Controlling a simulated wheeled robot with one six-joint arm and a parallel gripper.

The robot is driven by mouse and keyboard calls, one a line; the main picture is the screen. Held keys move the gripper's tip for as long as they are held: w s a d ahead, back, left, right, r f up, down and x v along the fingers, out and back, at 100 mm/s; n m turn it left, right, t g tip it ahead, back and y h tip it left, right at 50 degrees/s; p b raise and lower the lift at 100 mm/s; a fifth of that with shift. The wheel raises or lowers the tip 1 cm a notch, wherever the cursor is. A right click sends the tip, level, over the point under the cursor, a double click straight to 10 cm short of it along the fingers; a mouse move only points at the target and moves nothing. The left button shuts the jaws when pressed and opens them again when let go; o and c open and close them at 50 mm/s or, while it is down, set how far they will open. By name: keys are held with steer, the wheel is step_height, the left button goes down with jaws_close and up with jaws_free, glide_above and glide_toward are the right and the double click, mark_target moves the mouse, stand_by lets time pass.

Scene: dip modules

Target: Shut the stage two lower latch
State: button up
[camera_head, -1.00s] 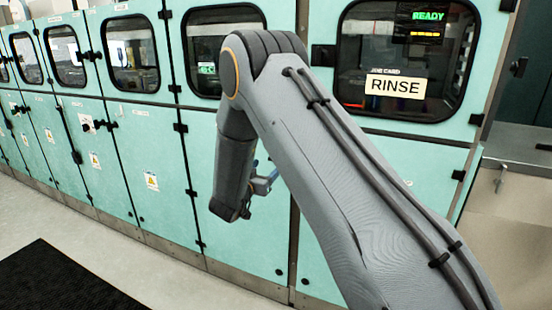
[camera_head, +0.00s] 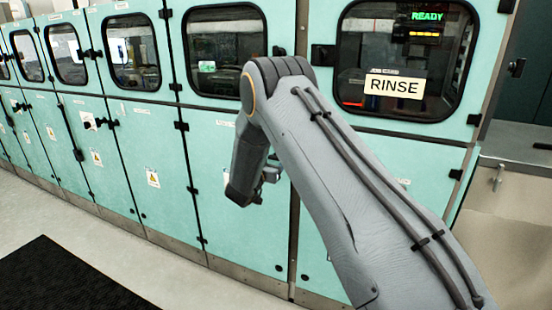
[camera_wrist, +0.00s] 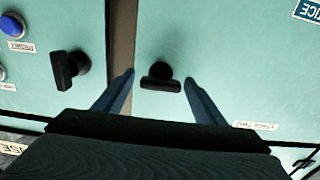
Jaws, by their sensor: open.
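In the wrist view, my gripper (camera_wrist: 159,74) is open, with one blue finger on each side of a black latch handle (camera_wrist: 160,84). The handle lies crosswise on its round pivot, on a teal door panel. It appears between the fingertips, with a gap on both sides; I cannot tell how far the fingers are from the panel. A second black latch handle (camera_wrist: 68,70) stands more upright on the panel to the left. The nearby labels are too blurred to read, so I cannot tell which latch is stage two's. In the head view, my arm hides most of my gripper (camera_head: 271,173).
A grey frame strip (camera_wrist: 120,60) divides the two panels. A blue button (camera_wrist: 12,25) sits at the far left of the wrist view. In the head view, the row of teal cabinets continues left, with a RINSE sign (camera_head: 394,86) at right. A black mat (camera_head: 65,280) lies on the floor.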

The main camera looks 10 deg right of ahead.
steer(key=c, duration=0.9)
steer(key=shift+d, duration=0.15)
steer(key=shift+c, duration=0.8)
